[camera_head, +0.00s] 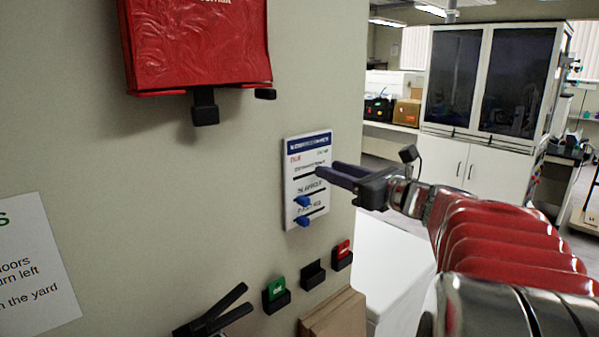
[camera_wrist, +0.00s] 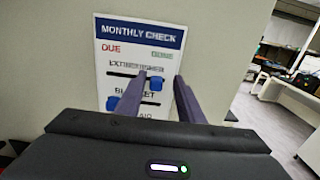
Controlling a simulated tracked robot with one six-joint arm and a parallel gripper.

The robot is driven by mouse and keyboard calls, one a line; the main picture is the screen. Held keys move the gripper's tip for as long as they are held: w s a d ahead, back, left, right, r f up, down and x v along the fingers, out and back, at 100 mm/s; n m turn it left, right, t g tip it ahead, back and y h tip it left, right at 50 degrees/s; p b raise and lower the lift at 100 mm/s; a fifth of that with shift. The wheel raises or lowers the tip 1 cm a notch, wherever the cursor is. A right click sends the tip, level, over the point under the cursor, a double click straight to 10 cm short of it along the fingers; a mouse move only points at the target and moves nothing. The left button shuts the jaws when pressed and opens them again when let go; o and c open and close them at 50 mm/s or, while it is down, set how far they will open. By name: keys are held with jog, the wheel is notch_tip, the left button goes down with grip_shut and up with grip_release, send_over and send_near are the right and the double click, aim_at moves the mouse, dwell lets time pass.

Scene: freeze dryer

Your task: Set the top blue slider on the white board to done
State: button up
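The white board (camera_wrist: 112,52) hangs on the wall, headed MONTHLY CHECK, with DUE at left and DONE at right; it also shows in the head view (camera_head: 291,181). The top blue slider (camera_wrist: 155,84) is right of the middle of the board, towards the DONE side. My gripper (camera_wrist: 162,76) is open, with its fingers on either side of this slider. The slider looks close to the left finger; I cannot tell whether they touch. In the head view my gripper (camera_head: 325,170) hides the top slider. A second blue slider (camera_wrist: 112,103) sits lower, on the DUE side.
A third blue slider (camera_head: 302,221) is lowest on the board. A red pouch (camera_head: 198,42) hangs above left. Below are a green tag (camera_head: 276,289), an empty black holder (camera_head: 313,276) and a red tag (camera_head: 343,249). The wall ends just right of the board.

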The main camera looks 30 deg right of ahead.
jog(key=s+d, duration=0.2)
jog(key=s, duration=1.1)
jog(key=shift+s+d, duration=0.25)
jog(key=shift+d, duration=0.05)
jog(key=shift+f, duration=0.1)
dwell(0.4)
